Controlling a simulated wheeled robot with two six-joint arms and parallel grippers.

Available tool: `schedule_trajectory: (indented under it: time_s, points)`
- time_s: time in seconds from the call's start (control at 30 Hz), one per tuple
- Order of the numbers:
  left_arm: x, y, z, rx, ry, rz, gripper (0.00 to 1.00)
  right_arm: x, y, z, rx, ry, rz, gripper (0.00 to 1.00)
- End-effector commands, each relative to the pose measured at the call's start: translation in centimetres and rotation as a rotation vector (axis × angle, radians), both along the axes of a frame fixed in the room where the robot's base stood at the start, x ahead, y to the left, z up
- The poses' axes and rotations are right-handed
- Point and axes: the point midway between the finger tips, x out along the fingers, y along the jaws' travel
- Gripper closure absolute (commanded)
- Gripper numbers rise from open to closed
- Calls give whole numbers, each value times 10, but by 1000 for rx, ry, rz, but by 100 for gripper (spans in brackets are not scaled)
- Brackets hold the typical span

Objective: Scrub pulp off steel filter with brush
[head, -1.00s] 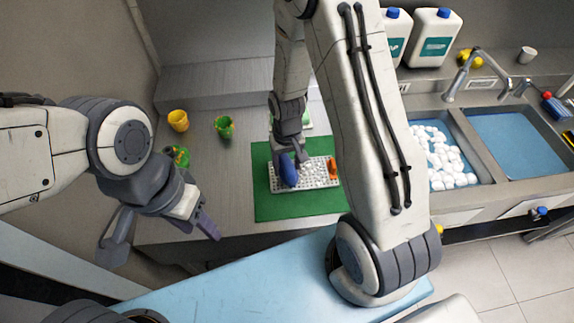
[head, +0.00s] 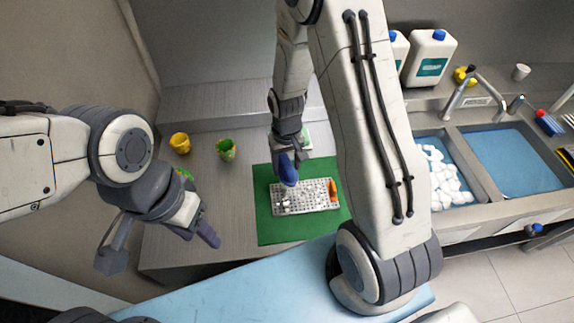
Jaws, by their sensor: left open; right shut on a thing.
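The steel filter (head: 318,203) is a perforated tray with pale bits on it, lying flat on a green mat (head: 267,228). My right gripper (head: 285,160) is shut on a blue brush (head: 288,172), above the filter's upper left part. I cannot tell whether the brush touches the filter. A small orange item (head: 333,189) sits at the filter's right end. My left gripper (head: 160,246) is open and empty, left of the mat and near the counter's front edge.
A yellow cup (head: 180,142) and a green cup (head: 226,149) stand on the counter, left of the mat. Another green item is partly hidden behind my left arm. Sinks (head: 515,165) with foam, a tap (head: 462,95) and white jugs (head: 428,58) are at the right.

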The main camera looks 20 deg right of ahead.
Motion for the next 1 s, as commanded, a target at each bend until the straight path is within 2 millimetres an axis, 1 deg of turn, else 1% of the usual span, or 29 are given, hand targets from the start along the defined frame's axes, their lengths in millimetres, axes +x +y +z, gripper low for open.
schedule_trajectory:
  time_s: [0.03,0.1,0.2,0.33,0.87,0.93,1.0]
  points:
    - [0,0,8,0,0,-1,50,0,0,9,0,-1,1,100]
    - [0,0,14,0,0,-2,50,0,1,15,0,-1,1,100]
    - [0,0,20,0,0,-3,50,1,1,23,0,-1,2,100]
    - [0,0,23,0,0,-4,50,0,2,27,0,0,3,100]
    - [0,0,21,0,0,-4,50,1,2,25,0,0,2,100]
    - [0,0,15,0,0,-3,50,3,2,23,0,-1,-6,100]
    - [0,0,3,0,0,-3,50,9,1,19,0,-5,-27,100]
